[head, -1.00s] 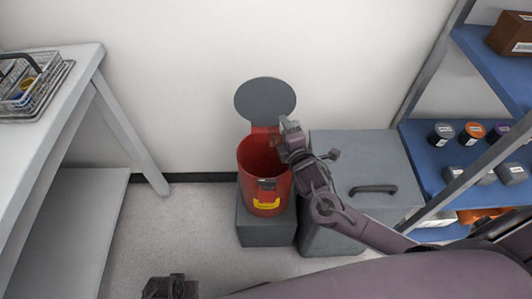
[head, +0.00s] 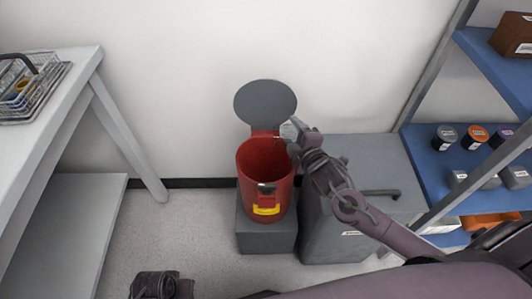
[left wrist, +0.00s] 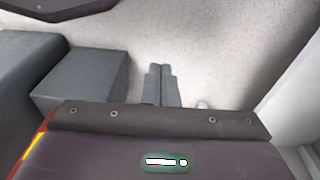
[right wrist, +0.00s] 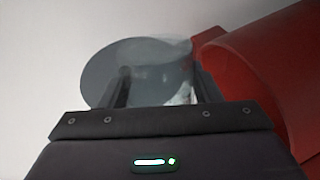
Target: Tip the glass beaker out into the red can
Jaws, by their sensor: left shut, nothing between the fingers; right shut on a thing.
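The red can (head: 278,197) stands open on a grey block, its round dark lid (head: 265,103) raised behind it. My right gripper (head: 300,138) is shut on the clear glass beaker (head: 290,130), at the right rear edge of the can's mouth. In the right wrist view the beaker (right wrist: 180,62) shows faintly between the fingers, in front of the lid, with the red can (right wrist: 270,85) to the right. Its exact tilt and contents cannot be made out. My left gripper (head: 155,286) is low at the bottom left, shut and empty; its fingers also show in the left wrist view (left wrist: 161,85).
A grey handled cabinet (head: 345,225) stands right of the can, under my right arm. A blue shelf rack (head: 432,165) with small jars is at the right. A white table (head: 75,85) with a wire basket (head: 28,97) is at the left. The floor between is clear.

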